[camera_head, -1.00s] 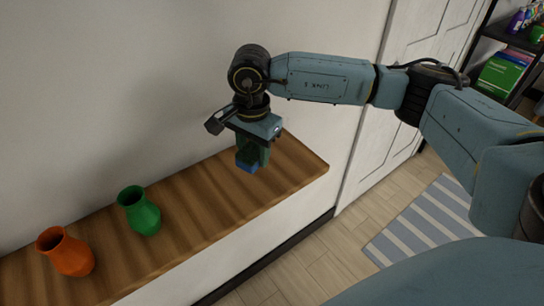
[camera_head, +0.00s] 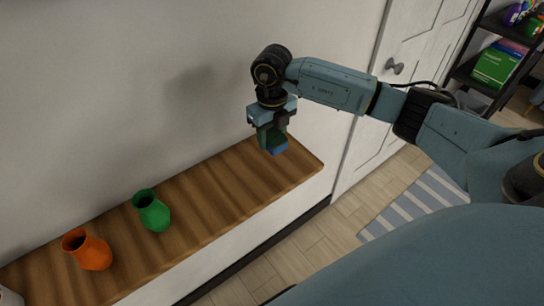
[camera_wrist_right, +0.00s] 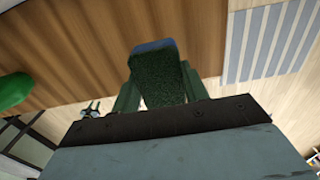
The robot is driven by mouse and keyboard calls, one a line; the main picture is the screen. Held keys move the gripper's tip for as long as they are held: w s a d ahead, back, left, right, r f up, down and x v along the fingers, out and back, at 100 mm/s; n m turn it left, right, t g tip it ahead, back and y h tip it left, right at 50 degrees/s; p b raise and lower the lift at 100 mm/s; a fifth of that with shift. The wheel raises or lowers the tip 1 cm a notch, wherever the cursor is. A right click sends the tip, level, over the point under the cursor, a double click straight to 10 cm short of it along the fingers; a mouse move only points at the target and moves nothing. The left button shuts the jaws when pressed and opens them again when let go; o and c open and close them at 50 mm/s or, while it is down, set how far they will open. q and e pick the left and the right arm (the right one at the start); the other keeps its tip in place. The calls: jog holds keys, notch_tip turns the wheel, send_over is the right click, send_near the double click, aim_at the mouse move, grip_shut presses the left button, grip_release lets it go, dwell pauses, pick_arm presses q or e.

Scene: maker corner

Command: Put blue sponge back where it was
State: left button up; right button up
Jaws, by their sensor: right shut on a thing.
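The blue sponge (camera_head: 277,148) is held in my right gripper (camera_head: 271,138), above the right end of the wooden shelf top (camera_head: 215,190). In the right wrist view the sponge (camera_wrist_right: 160,78) shows a dark green rough face and a blue edge. It sits between the two fingers of the right gripper (camera_wrist_right: 160,95), which is shut on it. I cannot tell whether the sponge touches the wood. My left gripper is not in view.
A green vase (camera_head: 152,212) and an orange vase (camera_head: 88,250) stand on the wood to the left. A white object (camera_head: 10,296) shows at the lower left corner. The wood between the green vase and the sponge is clear. A white door (camera_head: 385,100) stands to the right.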

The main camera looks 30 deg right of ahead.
aim_at(272, 135)
notch_tip(272, 135, down, 8)
jog(key=shift+r+p, duration=0.2)
jog(key=shift+p, duration=0.25)
jog(key=shift+f, duration=0.1)
jog(key=shift+f, duration=0.1)
jog(key=o, duration=1)
jog(key=shift+c, duration=0.2)
jog(key=shift+r, duration=0.25)
notch_tip(272, 135, up, 12)
jog(key=shift+f+b, duration=0.1)
jog(key=shift+b, duration=0.9)
